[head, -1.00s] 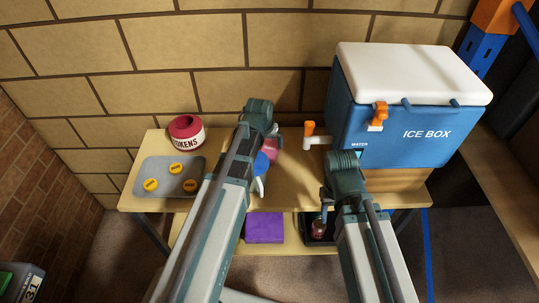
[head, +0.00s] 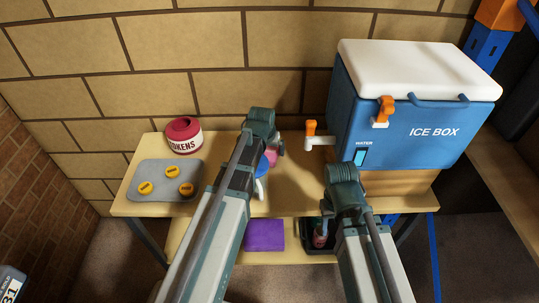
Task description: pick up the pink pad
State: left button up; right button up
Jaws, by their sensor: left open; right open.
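A pink thing (head: 271,156), likely the pink pad, lies on the upper table top, mostly hidden behind my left gripper and arm. A blue thing with a white part (head: 262,165) shows just beside it, also partly covered. My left gripper (head: 277,147) is open over the table, in front of the pink thing in the picture; I cannot tell whether it touches it. My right gripper (head: 328,205) is open near the table's front edge, below the ice box. Its fingers are mostly hidden by its wrist.
A blue ice box (head: 410,133) with white lid and orange-handled taps stands at the right. A red tokens pot (head: 184,134) and a grey tray (head: 149,190) with yellow tokens are at the left. The lower shelf holds a purple block (head: 264,235) and a dark crate (head: 311,247).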

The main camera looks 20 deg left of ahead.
pick_arm(q)
jog(key=shift+f, duration=0.25)
jog(key=shift+c, duration=0.2)
jog(key=c, duration=1.2)
